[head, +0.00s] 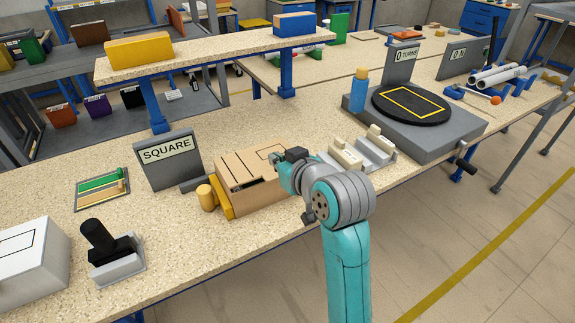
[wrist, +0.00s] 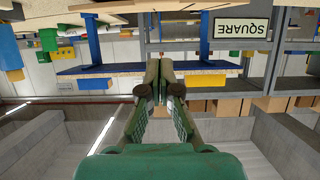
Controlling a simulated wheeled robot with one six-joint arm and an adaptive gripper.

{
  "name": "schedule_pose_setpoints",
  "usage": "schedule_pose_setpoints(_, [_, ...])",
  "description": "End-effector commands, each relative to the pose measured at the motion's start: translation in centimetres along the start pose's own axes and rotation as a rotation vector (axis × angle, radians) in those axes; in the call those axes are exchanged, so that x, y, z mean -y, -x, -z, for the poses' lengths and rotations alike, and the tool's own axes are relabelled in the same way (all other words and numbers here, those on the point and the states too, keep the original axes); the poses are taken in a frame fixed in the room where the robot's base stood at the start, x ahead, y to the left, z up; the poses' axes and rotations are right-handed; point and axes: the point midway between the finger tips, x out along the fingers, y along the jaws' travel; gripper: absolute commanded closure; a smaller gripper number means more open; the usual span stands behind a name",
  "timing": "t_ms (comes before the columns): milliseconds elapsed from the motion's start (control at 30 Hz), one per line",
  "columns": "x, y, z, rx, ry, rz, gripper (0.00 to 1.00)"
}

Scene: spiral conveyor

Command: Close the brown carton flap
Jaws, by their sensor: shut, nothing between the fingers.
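The brown carton (head: 262,190) sits on the speckled bench in the middle of the head view. Its top shows light brown panels with dark lines and a dark slot near the front. I cannot clearly tell which panel is the loose flap or how far it stands open. My gripper (head: 293,156) is at the carton's right end, around the height of its top; contact cannot be told. In the wrist view its two fingers (wrist: 163,72) are together with nothing between them. The carton cannot be made out in that view, which is upside down.
A yellow block and cylinder (head: 207,197) touch the carton's left side. A grey SQUARE sign (head: 169,161) stands behind left. A grey fixture with cream blocks (head: 360,152) is close on the right, before a black turntable (head: 411,104). A black-handled stamp (head: 103,243) stands front left.

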Motion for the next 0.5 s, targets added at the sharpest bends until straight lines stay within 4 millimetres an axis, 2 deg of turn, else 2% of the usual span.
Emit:
schedule_pose_setpoints(133, [0.0, -2.5, -0.4, 0.003, 0.0, 0.0, 1.0])
schedule_pose_setpoints(300, [0.0, -2.8, -2.8, 0.001, 0.0, 0.0, 1.0])
schedule_pose_setpoints(500, [0.0, -3.1, -3.8, -0.001, 0.0, 0.0, 1.0])
